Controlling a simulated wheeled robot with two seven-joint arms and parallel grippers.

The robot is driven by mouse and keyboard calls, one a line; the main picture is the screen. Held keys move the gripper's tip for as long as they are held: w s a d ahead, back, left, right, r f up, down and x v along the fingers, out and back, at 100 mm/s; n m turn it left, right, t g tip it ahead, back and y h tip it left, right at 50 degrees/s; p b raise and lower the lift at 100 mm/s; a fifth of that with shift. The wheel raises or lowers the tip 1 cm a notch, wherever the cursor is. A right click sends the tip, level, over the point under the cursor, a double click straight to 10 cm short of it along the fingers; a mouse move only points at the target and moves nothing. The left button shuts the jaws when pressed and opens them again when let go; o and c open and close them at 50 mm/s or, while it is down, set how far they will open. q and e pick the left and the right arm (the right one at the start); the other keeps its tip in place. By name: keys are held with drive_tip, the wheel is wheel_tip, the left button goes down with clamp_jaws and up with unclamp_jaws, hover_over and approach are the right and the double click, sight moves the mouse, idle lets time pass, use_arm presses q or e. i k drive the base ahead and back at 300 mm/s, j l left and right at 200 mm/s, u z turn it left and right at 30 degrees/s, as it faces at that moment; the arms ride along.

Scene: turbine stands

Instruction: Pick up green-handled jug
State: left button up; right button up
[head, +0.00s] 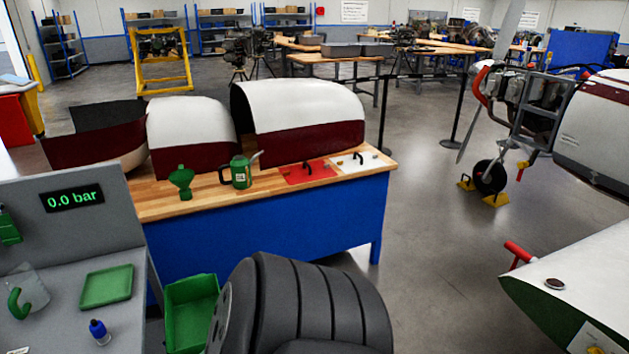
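The jug with the green handle (33,288) stands on the grey bench at the far left of the head view. Its body is clear and hard to make out, and the curved green handle is at its lower left. It is upright, beside a green tray. Neither of my grippers shows in the head view, so nothing is seen touching the jug.
Near the jug are the green tray (106,287), a small blue bottle (99,332) and an upright panel reading 0.0 bar (72,201). A green bin (191,312) and a large dark tyre-like shape (320,305) stand right of the bench.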

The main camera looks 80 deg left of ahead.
sight(28, 290)
drive_tip(key=u, duration=4.4)
drive_tip(key=i+j+z, duration=0.3)
drive_tip(key=j, duration=1.35)
drive_tip(key=j+z, duration=0.35)
drive_tip(key=j, duration=1.35)
